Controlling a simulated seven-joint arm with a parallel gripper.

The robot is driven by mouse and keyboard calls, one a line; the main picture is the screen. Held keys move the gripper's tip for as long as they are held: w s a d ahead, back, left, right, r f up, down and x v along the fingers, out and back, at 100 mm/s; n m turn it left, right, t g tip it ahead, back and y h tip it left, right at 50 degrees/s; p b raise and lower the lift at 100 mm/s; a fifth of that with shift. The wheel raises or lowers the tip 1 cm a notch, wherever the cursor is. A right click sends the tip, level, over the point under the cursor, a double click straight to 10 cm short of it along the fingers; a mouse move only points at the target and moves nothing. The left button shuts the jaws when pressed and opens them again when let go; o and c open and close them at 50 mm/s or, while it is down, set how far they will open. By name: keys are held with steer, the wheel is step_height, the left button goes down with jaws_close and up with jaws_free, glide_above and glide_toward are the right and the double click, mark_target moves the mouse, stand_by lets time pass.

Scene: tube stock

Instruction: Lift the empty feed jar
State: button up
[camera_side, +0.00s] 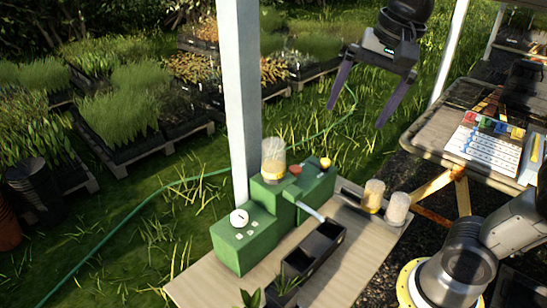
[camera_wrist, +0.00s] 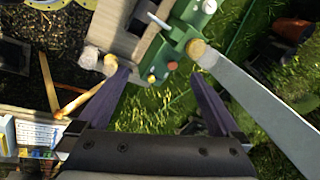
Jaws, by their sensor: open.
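One jar (camera_side: 273,160) with a clear upper part and a tan lower part stands upright on the green machine (camera_side: 245,243); it also shows from above in the wrist view (camera_wrist: 196,48). Two more jars stand side by side at the bench's right end: a tan one with a yellow base (camera_side: 374,194) and a pale greyish one (camera_side: 397,208). I cannot tell for certain which jar is empty. My gripper (camera_side: 355,117) is open and empty, high above and behind the bench, apart from every jar. Its two purple fingers also show in the wrist view (camera_wrist: 160,76).
A white post (camera_side: 238,100) rises close behind the machine. A dark trough (camera_side: 315,250) sits on the wooden bench (camera_side: 350,262), with a potted plant (camera_side: 282,288) at the front. A second table (camera_side: 440,150) with a chart stands at the right. Grass lies behind.

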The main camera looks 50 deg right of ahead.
steer(key=w+a+m+g, duration=0.2)
steer(key=w+m, duration=0.1)
steer(key=w, duration=0.7)
steer(key=g, duration=0.1)
glide_above(272, 142)
step_height(272, 142, down, 4)
steer(key=shift+f, duration=0.4)
step_height(272, 142, down, 8)
steer(key=shift+r, duration=0.2)
steer(key=shift+d+f, duration=0.15)
steer(key=shift+f, duration=2.95)
steer(key=shift+r, duration=0.1)
steer(key=c, duration=1.5)
steer(key=shift+c, duration=0.2)
